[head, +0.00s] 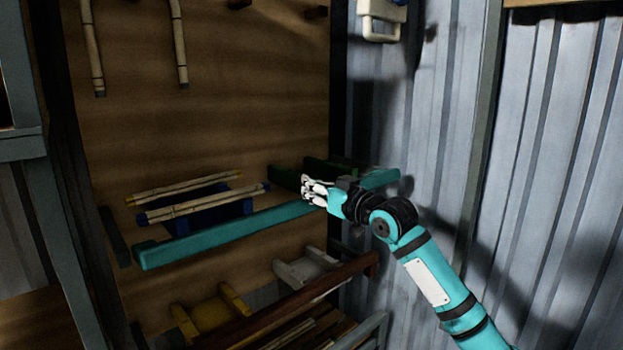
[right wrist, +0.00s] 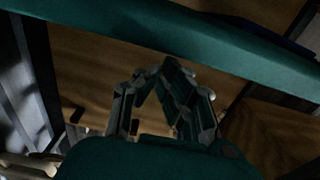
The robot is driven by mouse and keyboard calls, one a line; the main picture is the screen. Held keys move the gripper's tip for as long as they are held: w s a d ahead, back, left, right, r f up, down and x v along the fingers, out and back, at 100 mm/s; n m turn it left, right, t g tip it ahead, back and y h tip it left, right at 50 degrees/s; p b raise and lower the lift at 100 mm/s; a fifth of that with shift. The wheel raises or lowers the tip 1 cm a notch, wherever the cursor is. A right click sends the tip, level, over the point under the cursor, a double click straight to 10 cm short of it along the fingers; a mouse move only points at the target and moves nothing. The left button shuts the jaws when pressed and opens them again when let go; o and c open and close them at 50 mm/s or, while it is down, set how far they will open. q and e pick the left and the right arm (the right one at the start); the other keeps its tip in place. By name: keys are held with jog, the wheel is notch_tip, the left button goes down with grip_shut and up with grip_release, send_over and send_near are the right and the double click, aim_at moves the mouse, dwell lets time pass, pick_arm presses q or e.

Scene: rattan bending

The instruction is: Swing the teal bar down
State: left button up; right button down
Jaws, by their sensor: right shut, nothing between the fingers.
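The teal bar (head: 232,227) runs level across the front of the rack, from the lower left to the right near the metal wall. It also crosses the top of the right wrist view (right wrist: 200,38). My right gripper (head: 308,190) is at the bar's right half in the head view, its fingers overlapping the bar in the picture. In the right wrist view my gripper's fingers (right wrist: 165,78) are shut and empty, just below the bar. I cannot tell whether they touch it. My left gripper is not in view.
Rattan poles (head: 205,202) lie on blue supports behind the bar. A yellow bracket (head: 212,312) and a brown wooden rail (head: 300,298) are below. Green blocks (head: 318,168) sit behind my gripper. A corrugated metal wall (head: 430,120) stands close on the right.

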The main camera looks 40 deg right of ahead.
jog(key=shift+f, duration=0.1)
jog(key=f+t+b, duration=0.1)
jog(key=b, duration=0.2)
jog(key=s+f+t+b, duration=0.1)
jog(key=b, duration=0.2)
jog(key=shift+s+f+b, duration=0.2)
jog(key=shift+s+b, duration=0.1)
jog(key=shift+b, duration=0.1)
jog(key=shift+r, duration=0.1)
